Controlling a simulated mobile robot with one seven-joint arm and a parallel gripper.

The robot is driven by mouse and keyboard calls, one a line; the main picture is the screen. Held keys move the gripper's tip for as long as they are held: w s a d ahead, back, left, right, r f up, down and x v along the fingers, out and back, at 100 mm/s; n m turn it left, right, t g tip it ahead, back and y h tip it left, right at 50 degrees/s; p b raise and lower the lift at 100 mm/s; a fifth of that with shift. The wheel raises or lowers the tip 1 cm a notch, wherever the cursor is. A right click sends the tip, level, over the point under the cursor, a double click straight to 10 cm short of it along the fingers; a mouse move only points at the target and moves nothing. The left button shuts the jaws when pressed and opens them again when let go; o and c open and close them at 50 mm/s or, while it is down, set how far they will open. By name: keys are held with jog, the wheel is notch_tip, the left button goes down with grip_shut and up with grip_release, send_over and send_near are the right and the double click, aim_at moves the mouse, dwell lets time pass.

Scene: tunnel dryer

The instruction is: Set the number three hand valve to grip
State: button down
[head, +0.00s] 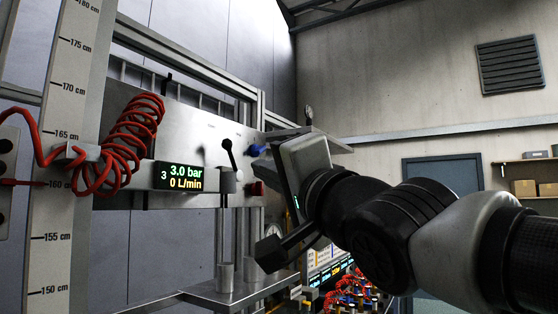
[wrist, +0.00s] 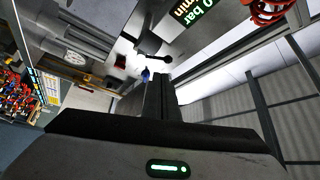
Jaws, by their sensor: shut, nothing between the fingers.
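The hand valve next to the number 3 display shows as a black lever (head: 229,152) on the grey panel. It stands nearly upright, its knob leaning slightly left. The lever also shows in the wrist view (wrist: 152,58), beyond the fingertips. Small marks above it are too small to read. My gripper (head: 272,170) is to the right of the lever, apart from it. In the wrist view its fingers (wrist: 160,80) are together and hold nothing. My gripper hides part of the panel's right end.
The display (head: 179,177) reads 3, 3.0 bar, 0 L/min. A blue fitting (head: 257,150) and a red part (head: 257,188) sit between lever and gripper. A coiled red hose (head: 130,140) hangs at left, beside a height scale (head: 68,120). A metal ledge (head: 225,290) lies below.

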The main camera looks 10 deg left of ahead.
aim_at(231, 156)
jog(key=p+x, duration=0.1)
jog(key=x, duration=1.3)
jog(key=shift+d+p, duration=0.1)
jog(key=shift+p, duration=0.3)
jog(key=shift+w, duration=0.15)
jog(key=shift+b, duration=0.35)
